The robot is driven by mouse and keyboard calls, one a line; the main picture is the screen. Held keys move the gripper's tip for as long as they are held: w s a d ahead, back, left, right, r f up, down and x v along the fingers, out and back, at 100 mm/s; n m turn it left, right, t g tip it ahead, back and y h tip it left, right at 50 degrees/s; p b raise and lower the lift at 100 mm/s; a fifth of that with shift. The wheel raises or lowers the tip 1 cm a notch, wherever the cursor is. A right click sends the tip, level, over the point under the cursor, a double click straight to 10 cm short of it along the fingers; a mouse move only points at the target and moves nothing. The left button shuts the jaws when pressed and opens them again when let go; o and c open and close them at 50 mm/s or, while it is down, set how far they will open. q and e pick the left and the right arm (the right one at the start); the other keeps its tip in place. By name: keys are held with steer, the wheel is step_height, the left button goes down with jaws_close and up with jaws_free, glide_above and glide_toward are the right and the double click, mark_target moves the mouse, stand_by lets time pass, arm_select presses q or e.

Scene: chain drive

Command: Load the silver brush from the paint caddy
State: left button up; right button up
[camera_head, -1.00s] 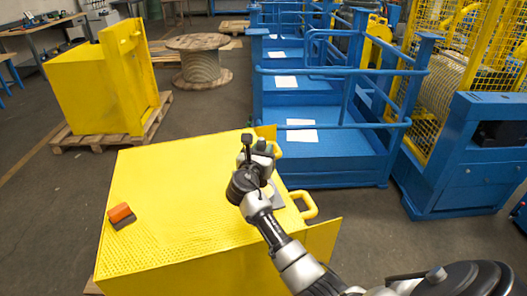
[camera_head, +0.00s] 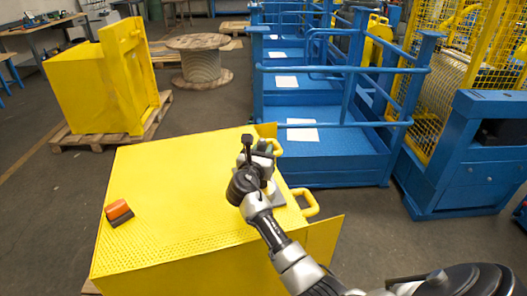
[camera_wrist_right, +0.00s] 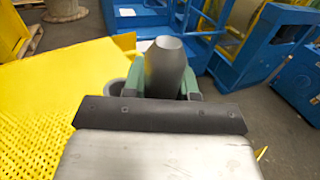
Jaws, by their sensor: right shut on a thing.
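My right gripper (camera_head: 262,152) is above the far right part of the yellow box top. In the right wrist view, its green-padded fingers (camera_wrist_right: 165,83) are shut on a smooth grey-silver tapered piece (camera_wrist_right: 166,66). It looks like part of the silver brush, but no bristles show. A grey round cup-like rim (camera_wrist_right: 113,87) shows just left of the fingers, apart from the piece and partly hidden. I cannot tell if it belongs to the paint caddy. In the head view the wrist hides most of the held piece. My left gripper is not in view.
The yellow box top (camera_head: 180,190) has a perforated front part and a yellow side handle (camera_head: 307,203). An orange and grey block (camera_head: 119,212) lies at its left. Blue railed platforms (camera_head: 325,145) stand beyond. Most of the box top is clear.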

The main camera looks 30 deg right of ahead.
steer(key=shift+f, duration=0.55)
stand_by(0.8)
step_height(320, 180, up, 7)
steer(key=p, duration=0.7)
stand_by(0.9)
